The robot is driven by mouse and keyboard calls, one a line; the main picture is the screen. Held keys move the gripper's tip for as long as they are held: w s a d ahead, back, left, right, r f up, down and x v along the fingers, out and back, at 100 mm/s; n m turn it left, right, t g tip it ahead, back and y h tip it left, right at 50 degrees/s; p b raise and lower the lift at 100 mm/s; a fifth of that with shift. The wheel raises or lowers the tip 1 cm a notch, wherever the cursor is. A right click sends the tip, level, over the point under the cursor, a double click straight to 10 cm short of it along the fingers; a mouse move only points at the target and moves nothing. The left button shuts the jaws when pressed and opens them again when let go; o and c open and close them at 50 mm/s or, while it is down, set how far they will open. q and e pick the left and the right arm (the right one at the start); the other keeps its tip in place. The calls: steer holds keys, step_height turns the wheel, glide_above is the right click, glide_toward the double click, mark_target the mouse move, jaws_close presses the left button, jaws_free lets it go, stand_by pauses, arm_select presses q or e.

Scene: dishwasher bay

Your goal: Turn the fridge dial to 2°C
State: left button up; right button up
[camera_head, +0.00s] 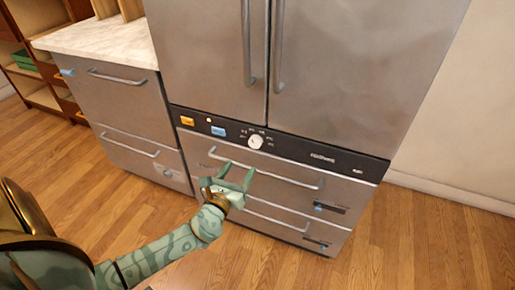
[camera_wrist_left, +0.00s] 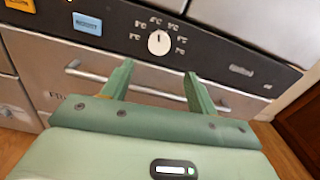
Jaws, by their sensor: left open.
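The fridge dial (camera_head: 255,142) is a white round knob on the fridge's black control panel (camera_head: 310,152). The dial also shows in the left wrist view (camera_wrist_left: 159,42), with temperature marks around its upper half that are too blurred to read. A dark pointer line on it points roughly up. My left gripper (camera_head: 238,169) is open and empty, in front of the fridge, below the dial and apart from it. In the left wrist view its two green fingers (camera_wrist_left: 157,80) point up toward the panel, with the dial beyond them. My right gripper is not in view.
An orange button (camera_head: 187,121) and a blue button (camera_head: 218,131) sit left of the dial. Drawer handles (camera_head: 270,176) stick out below the panel near my left gripper. Two long door handles (camera_head: 247,45) hang above. A marble-topped dishwasher unit (camera_head: 110,75) stands left. Wooden floor is clear at right.

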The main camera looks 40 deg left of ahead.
mark_target(254, 145)
arm_select(q)
steer(key=b+x, duration=0.2)
steer(key=x, duration=0.9)
steer(key=shift+a+f, duration=0.15)
steer(key=shift+w, duration=0.1)
steer(key=shift+c, duration=1)
steer(key=c, duration=0.8)
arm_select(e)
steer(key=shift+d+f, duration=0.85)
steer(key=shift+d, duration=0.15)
